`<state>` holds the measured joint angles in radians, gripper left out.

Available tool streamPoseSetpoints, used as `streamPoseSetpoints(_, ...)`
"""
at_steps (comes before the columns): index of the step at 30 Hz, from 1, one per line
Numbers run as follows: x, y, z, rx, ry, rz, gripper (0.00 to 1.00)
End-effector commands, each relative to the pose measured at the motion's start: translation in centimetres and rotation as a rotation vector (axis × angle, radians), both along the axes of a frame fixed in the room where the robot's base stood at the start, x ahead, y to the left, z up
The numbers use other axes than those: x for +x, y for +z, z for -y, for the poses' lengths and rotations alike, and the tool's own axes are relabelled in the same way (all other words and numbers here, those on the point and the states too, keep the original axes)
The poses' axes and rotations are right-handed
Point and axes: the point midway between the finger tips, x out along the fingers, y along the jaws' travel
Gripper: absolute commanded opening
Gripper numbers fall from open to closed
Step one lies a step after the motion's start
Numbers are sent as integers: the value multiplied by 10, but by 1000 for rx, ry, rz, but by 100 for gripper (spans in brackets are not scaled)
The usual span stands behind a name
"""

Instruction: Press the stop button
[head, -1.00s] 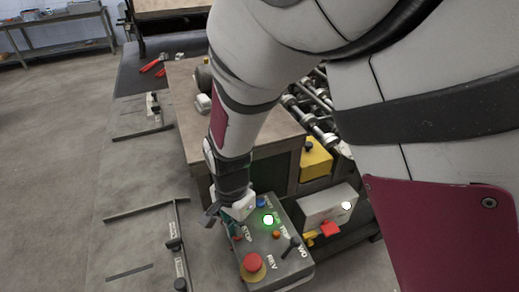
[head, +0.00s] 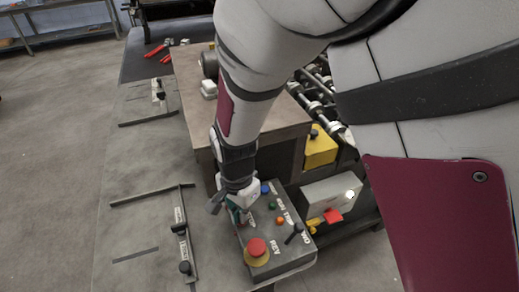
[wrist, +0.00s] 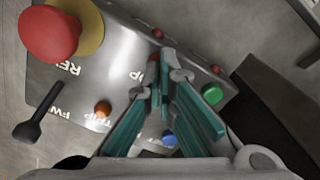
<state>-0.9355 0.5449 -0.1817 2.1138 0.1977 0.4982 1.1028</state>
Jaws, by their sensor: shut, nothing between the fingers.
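A grey control box (head: 290,262) stands below my arm in the head view. My gripper (head: 238,214) is shut and empty, pointing down at the box's left part. In the wrist view its fingertips (wrist: 168,62) meet over the panel. A red button (wrist: 153,70), which looks like the stop button, shows partly behind the fingertips. Whether they touch it cannot be told. In the head view my gripper mostly hides that spot. The green lamp (head: 272,206) looks unlit. A large red mushroom button (head: 257,247) on a yellow base is at the box's near end.
Blue (head: 265,189) and orange (head: 279,220) panel parts and a black lever (head: 294,232) stand close by. A green button (wrist: 211,93) is right of my fingers. A light grey box (head: 329,196) with a red part stands right of the panel.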

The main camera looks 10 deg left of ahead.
Motion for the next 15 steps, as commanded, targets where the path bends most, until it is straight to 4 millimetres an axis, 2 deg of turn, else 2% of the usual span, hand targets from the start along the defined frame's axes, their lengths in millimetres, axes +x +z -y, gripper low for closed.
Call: streamPoseSetpoints(15,-2,40,0,0,-1,1,0)
